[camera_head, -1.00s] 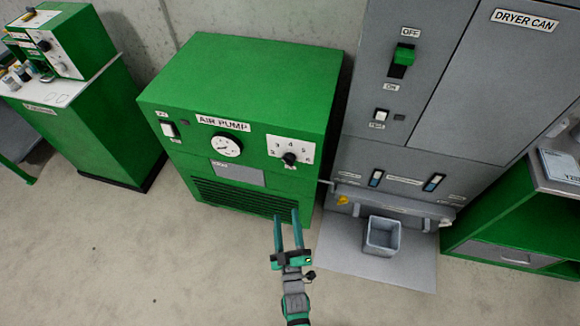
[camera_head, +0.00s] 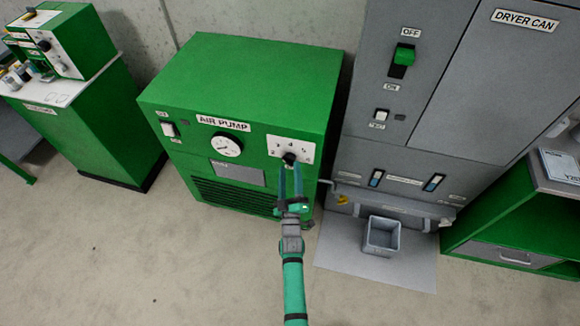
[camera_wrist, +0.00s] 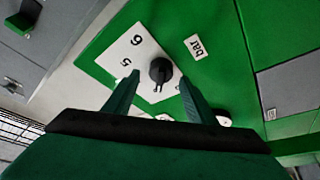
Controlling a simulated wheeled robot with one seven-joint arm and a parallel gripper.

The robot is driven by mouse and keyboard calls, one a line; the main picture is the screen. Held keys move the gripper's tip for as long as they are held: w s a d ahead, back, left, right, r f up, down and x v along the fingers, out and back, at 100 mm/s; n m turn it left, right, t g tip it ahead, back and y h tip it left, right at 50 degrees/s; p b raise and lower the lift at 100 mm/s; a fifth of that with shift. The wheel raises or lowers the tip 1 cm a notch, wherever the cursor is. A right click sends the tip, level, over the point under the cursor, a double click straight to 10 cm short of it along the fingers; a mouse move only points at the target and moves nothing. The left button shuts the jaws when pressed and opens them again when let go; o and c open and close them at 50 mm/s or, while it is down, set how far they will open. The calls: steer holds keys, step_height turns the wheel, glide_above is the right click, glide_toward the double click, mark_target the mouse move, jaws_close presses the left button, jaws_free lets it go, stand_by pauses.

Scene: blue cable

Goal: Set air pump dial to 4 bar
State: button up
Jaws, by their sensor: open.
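The green air pump (camera_head: 240,85) stands against the wall. Its front carries a white scale plate (camera_head: 275,146) with a black dial knob (camera_head: 289,158) in the middle. My gripper (camera_head: 290,168) reaches up to the knob from below in the head view and covers the lower part of the plate. In the wrist view the knob (camera_wrist: 161,70) lies ahead of and between the spread fingers of my gripper (camera_wrist: 158,85), with no finger clearly touching it. The numbers 5 and 6 show on the plate there. The knob's exact setting is too small to read.
A round gauge (camera_head: 228,145) and a switch (camera_head: 168,129) sit left of the dial. The grey dryer can cabinet (camera_head: 450,80) stands close on the right, with a grey bin (camera_head: 382,235) on a floor plate before it. Open floor lies in front of the pump.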

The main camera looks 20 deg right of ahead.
mark_target(288, 160)
steer(key=shift+x, duration=1.1)
steer(key=c, duration=1)
steer(key=shift+d, duration=0.2)
steer(key=shift+c, duration=0.2)
steer(key=shift+w+a, duration=0.1)
steer(key=shift+a, duration=0.05)
